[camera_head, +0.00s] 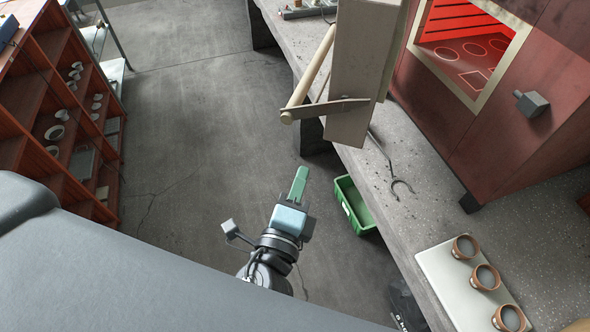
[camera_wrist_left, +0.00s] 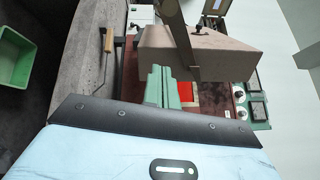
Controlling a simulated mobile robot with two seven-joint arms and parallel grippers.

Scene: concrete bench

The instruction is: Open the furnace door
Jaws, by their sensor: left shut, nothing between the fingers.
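The red-brown furnace (camera_head: 480,135) stands on the bench at the right. Its pale door (camera_head: 355,90) is swung wide out from the opening, which shows a glowing red chamber (camera_head: 465,50). A long handle bar (camera_head: 312,70) runs along the door's outer side on a metal bracket. My left gripper (camera_head: 299,183) has its green fingers shut and empty, apart from the handle and below it in the head view. In the left wrist view, the fingers (camera_wrist_left: 158,86) point towards the door (camera_wrist_left: 215,55), with the red chamber (camera_wrist_left: 185,98) partly hidden behind. My right gripper is not in view.
A green bin (camera_head: 355,205) stands on the floor by the concrete bench (camera_head: 430,205). Tongs (camera_head: 390,170) lie on the bench, and a white board (camera_head: 445,275) carries small cups. Shelves (camera_head: 60,120) stand at the left. The floor between is clear.

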